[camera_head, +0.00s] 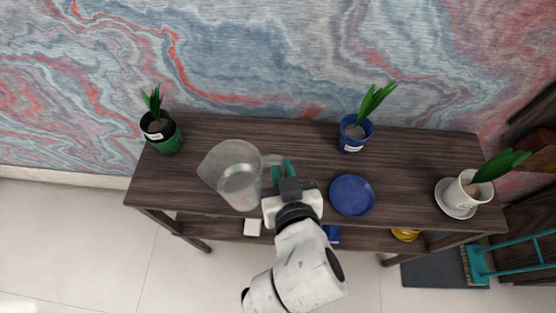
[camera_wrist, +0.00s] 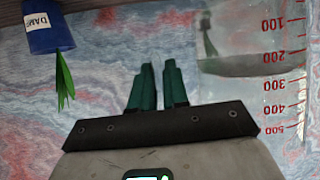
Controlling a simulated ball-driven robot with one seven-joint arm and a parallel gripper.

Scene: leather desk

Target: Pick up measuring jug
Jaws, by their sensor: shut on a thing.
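The measuring jug (camera_head: 230,175) is clear and see-through, at the left-middle of the dark wooden table in the head view. Part of it also shows at the right of the wrist view (camera_wrist: 240,95), upside down, with red scale marks up to 500. My gripper (camera_head: 282,168) is on the jug's right side, at its handle. Its teal fingers, close together in the wrist view (camera_wrist: 157,80), are shut on the jug's handle. The clear handle is hard to make out between the fingers. I cannot tell whether the jug's base touches the table.
A blue plate (camera_head: 352,196) lies right of my gripper. A blue pot (camera_head: 352,138) with a plant stands behind it. A green pot (camera_head: 167,142) is at the left end, and a white pot (camera_head: 466,192) on a saucer (camera_head: 456,212) at the right end.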

